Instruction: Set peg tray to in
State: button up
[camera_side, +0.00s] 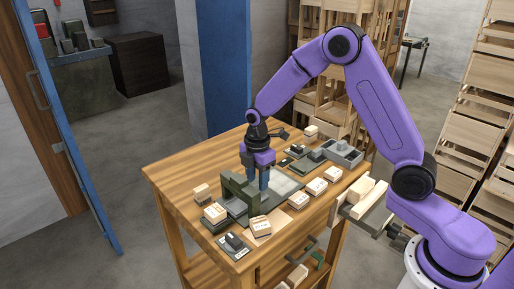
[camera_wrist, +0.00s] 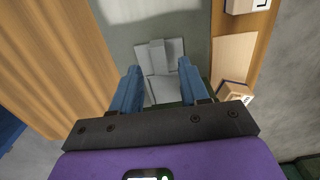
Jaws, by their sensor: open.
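My gripper (camera_side: 264,184) points down over the table beside a dark green upright block (camera_side: 238,190). In the wrist view its two blue fingers (camera_wrist: 157,78) are apart with nothing clamped between them. A light grey piece with a raised tab, probably the peg tray (camera_wrist: 158,58), lies ahead of and between the fingertips on a grey-green base. I cannot tell whether the fingers touch it. In the side view the fingers and the green block hide part of this area. A pale flat plate (camera_side: 284,187) lies on the base to the right of the fingers.
The wooden table (camera_side: 172,172) is bare at its left. A grey open box (camera_side: 343,154) stands at the back right. A dark switch plate (camera_side: 234,245) is at the front.

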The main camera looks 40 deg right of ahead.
notch_tip(320, 180, up, 15)
jog(key=shift+r, duration=0.15)
dwell(0.4)
jog(key=s+f+m, duration=0.2)
jog(key=s, duration=1.4)
jog(key=s+d+f+m, duration=0.1)
jog(key=s+m, duration=0.2)
jog(key=s, duration=1.3)
jog(key=shift+s+f, duration=0.35)
